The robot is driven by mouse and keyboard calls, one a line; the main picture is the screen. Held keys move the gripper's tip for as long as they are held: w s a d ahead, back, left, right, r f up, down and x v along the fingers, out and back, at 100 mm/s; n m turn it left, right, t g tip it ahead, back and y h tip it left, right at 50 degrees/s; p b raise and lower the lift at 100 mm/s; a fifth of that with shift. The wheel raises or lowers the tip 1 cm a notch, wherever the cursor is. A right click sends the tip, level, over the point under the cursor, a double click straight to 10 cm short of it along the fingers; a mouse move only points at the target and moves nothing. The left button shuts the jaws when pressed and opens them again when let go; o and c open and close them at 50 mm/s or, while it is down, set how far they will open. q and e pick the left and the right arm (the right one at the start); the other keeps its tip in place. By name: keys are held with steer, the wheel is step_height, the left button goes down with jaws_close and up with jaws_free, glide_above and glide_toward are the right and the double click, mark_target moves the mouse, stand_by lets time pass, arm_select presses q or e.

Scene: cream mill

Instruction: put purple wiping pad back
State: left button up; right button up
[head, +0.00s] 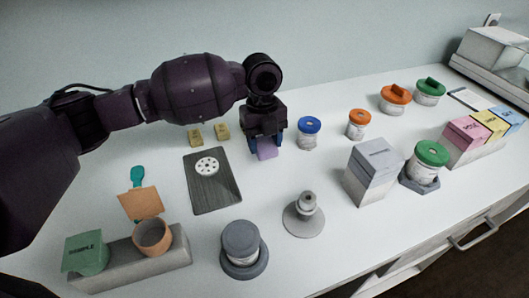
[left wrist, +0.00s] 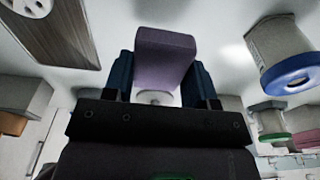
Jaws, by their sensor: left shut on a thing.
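The purple wiping pad (head: 267,152) is between the blue fingertips of my left gripper (head: 266,144), over the back middle of the white counter. In the left wrist view the pad (left wrist: 165,58) sits between the two fingers of the left gripper (left wrist: 164,85), which is shut on it. Its far end sticks out past the fingertips. I cannot tell whether the pad touches the counter. My right gripper is not in view.
A dark board with a white disc (head: 227,188) lies left of the pad, with two yellow blocks (head: 222,132) behind it. A blue-lidded jar (head: 308,132) stands close on the right. A grey box (head: 373,172) and a grey stand (head: 304,222) are nearer the front edge.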

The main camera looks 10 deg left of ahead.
mark_target(264, 153)
arm_select(q)
step_height(264, 153, down, 4)
steer(key=shift+f, duration=0.1)
steer(key=shift+f, duration=0.1)
steer(key=o, duration=0.8)
steer(key=r, duration=0.8)
steer(key=w+r+p, duration=0.1)
steer(key=r, duration=0.3)
steer(key=shift+a+r, duration=0.15)
steer(key=shift+a, duration=0.2)
